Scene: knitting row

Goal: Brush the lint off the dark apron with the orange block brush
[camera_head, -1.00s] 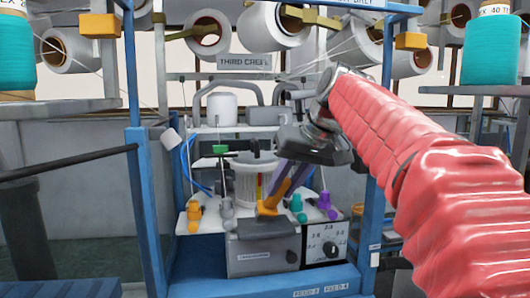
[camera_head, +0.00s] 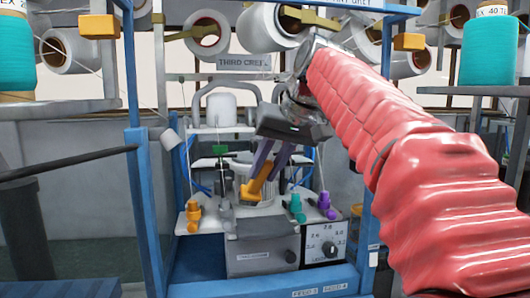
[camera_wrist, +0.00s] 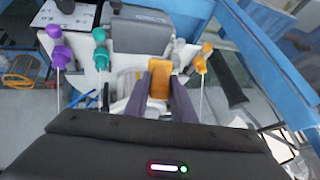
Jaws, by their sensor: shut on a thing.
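My gripper (camera_head: 262,174) has two purple fingers and is shut on the orange block brush (camera_head: 252,189). The brush is tilted and held above and slightly left of the dark apron (camera_head: 264,229), apart from it as far as I can tell. The apron is a dark sloping strip on top of the grey control box's front. In the wrist view the orange brush (camera_wrist: 160,78) sits between the purple fingers (camera_wrist: 167,90). I cannot make out any lint on the apron at this size.
Orange (camera_head: 193,214), teal (camera_head: 296,206) and purple (camera_head: 325,204) knobbed posts stand beside the apron. A dial box (camera_head: 326,243) is at its right. Blue frame posts (camera_head: 148,205) flank the space. Yarn cones (camera_head: 268,28) hang above.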

